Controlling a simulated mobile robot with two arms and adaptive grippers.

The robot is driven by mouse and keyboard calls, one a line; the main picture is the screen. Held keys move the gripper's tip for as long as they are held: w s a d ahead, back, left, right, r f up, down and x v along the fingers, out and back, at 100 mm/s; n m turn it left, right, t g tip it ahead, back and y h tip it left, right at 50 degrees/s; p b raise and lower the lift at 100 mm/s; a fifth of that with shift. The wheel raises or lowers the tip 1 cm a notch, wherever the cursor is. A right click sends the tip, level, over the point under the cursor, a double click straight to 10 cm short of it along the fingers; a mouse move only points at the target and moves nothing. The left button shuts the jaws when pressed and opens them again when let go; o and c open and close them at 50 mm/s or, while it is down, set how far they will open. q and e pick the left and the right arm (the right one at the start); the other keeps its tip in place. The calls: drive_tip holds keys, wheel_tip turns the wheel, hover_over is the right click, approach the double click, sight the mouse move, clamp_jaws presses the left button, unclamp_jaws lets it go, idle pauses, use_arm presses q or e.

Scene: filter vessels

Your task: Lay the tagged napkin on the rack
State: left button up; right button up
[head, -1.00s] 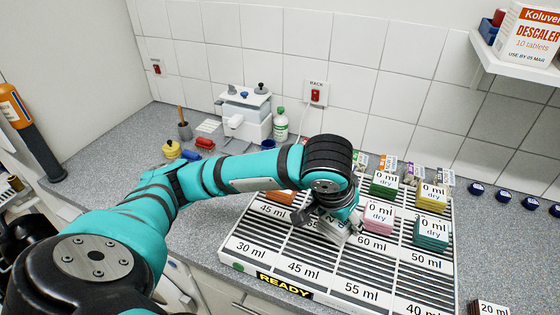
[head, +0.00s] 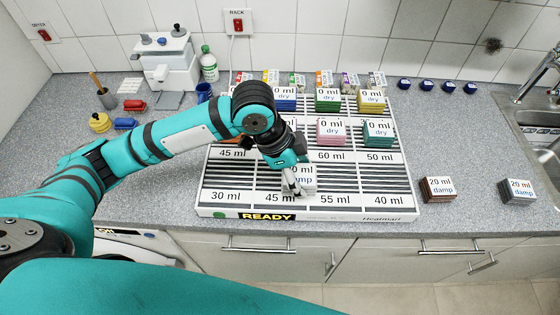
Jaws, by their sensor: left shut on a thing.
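My left gripper (head: 292,188) is shut on a pale folded napkin (head: 306,182). Its white tag is partly hidden by the fingers; "0 ml" and the end of "damp" can be read. The napkin is at the front half of the white slatted rack (head: 214,196), just behind the front labels 45 ml and 55 ml. I cannot tell whether it touches the slats. My right gripper is not in view.
Blue (head: 285,103), green (head: 327,104), yellow (head: 371,105), pink (head: 331,137) and teal (head: 379,137) napkins tagged dry sit on the rack. A brown napkin (head: 438,196) and a grey one (head: 517,197), tagged 20 ml damp, lie on the counter at right.

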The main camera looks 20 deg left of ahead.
use_arm(q)
drive_tip(key=w+a, duration=0.1)
drive_tip(key=a, duration=0.1)
drive_tip(key=w+a+p, duration=0.1)
drive_tip(key=w+a, duration=0.1)
drive_tip(key=shift+w+a+f, duration=0.1)
drive_tip(key=shift+a+f, duration=0.05)
drive_tip(key=shift+a, duration=0.05)
drive_tip(key=shift+w+a+f, duration=0.2)
drive_tip(key=shift+w+a, duration=0.05)
drive_tip(key=shift+a, duration=0.15)
wheel_tip(320, 180, down, 3)
drive_tip(key=shift+s+r+p, duration=0.1)
drive_tip(key=shift+p, duration=0.7)
drive_tip(key=shift+f, duration=0.3)
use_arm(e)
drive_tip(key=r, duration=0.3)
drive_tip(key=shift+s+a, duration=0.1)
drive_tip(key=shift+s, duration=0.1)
use_arm(q)
drive_tip(key=o, duration=1.1)
drive_tip(key=shift+f, duration=0.1)
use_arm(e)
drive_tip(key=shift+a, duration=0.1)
